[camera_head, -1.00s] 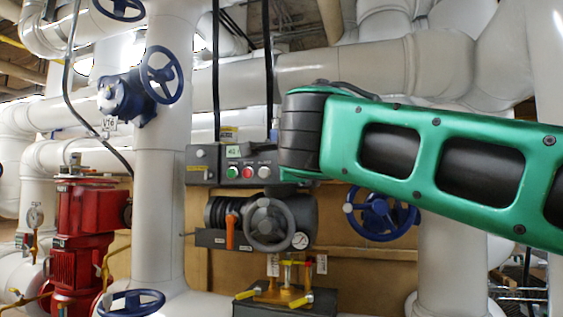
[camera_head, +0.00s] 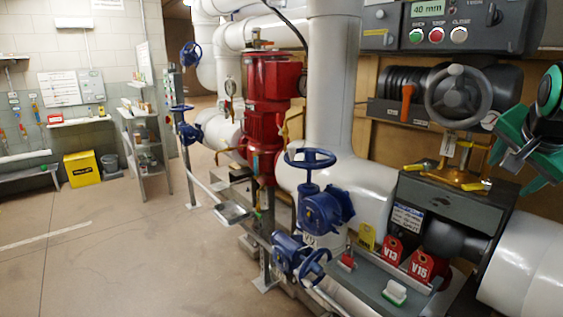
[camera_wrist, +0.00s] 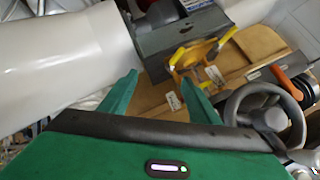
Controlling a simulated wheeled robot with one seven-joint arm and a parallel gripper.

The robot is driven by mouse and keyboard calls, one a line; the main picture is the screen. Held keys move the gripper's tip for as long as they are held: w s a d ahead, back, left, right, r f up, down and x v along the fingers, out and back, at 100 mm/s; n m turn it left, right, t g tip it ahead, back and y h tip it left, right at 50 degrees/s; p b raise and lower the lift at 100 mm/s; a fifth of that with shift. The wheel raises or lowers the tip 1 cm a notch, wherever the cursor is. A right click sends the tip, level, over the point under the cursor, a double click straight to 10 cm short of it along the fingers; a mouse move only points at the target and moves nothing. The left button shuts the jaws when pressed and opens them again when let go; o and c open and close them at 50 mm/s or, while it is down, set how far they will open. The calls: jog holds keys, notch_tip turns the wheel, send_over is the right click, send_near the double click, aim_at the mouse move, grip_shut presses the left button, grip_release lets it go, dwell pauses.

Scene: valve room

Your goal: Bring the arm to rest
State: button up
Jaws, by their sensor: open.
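My gripper (camera_head: 514,165) is at the right edge of the head view, beside the grey handwheel (camera_head: 458,96). Its green fingers point down and to the left. In the wrist view my gripper (camera_wrist: 160,96) has its two green fingers spread apart with nothing held between them. The brass fitting with yellow handles (camera_wrist: 195,62) lies beyond the fingertips there, and the grey handwheel (camera_wrist: 262,115) is to the right. Most of my arm is outside the head view.
A control box (camera_head: 430,30) reads 40 mm above the handwheel. A grey tray (camera_head: 372,287) holds red tags V13 (camera_head: 391,249) and V15 (camera_head: 421,264). Blue valves (camera_head: 320,205) and a red pump (camera_head: 265,115) stand left of it. The floor (camera_head: 130,235) at left is clear.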

jog(key=s+a+f+n+g+y, duration=0.2)
jog(key=s+f+n+g, duration=0.2)
jog(key=s+f, duration=0.6)
jog(key=s+a+f+n+g+y, duration=0.3)
jog(key=s+f+n+g, duration=0.1)
jog(key=s+f, duration=0.7)
jog(key=shift+a+f+n+y, duration=0.25)
jog(key=shift+f+n+y, duration=0.05)
jog(key=shift+f, duration=0.65)
